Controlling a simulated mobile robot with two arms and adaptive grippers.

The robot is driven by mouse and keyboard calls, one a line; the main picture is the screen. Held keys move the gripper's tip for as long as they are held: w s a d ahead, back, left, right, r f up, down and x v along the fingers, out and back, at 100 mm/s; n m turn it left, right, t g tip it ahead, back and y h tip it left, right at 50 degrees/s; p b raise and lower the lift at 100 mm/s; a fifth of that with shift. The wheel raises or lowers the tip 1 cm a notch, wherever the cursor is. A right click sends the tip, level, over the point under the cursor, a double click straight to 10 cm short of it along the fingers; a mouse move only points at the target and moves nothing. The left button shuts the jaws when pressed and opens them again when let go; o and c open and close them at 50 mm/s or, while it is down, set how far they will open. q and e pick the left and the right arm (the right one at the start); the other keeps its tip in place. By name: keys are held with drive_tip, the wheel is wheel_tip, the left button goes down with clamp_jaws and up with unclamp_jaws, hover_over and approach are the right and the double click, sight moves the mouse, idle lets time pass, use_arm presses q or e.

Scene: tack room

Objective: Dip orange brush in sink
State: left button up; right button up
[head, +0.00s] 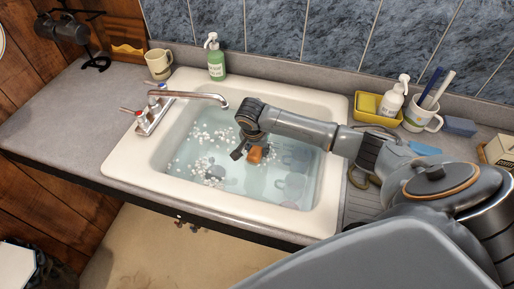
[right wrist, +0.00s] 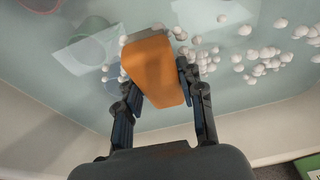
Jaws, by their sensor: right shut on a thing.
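The white sink (head: 136,155) is set in the grey counter and holds clear water with white foam balls on it. My right gripper (head: 245,152) reaches in from the right and is over the middle of the basin. It is shut on the orange brush (head: 255,155), of which only a small orange part shows in the head view. In the right wrist view the brush (right wrist: 154,68) is an orange block between the two fingers (right wrist: 158,92). Its far end is pale and lies against the water; I cannot tell how deep it is. My left gripper is not in view.
The faucet (head: 190,95) extends over the basin's left part. A green soap bottle (head: 216,60) and a beige mug (head: 158,64) stand behind the sink. A yellow caddy (head: 377,108) and a white mug with brushes (head: 420,114) stand at right. Dim shapes lie underwater.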

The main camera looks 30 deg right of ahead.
wheel_tip(320, 180, up, 8)
drive_tip(key=p, duration=0.8)
drive_tip(key=shift+f, duration=0.1)
wheel_tip(320, 180, up, 3)
drive_tip(key=shift+f+p, duration=0.15)
drive_tip(key=shift+p, duration=0.55)
wheel_tip(320, 180, up, 5)
drive_tip(key=shift+r, duration=0.2)
drive_tip(key=shift+b, duration=0.3)
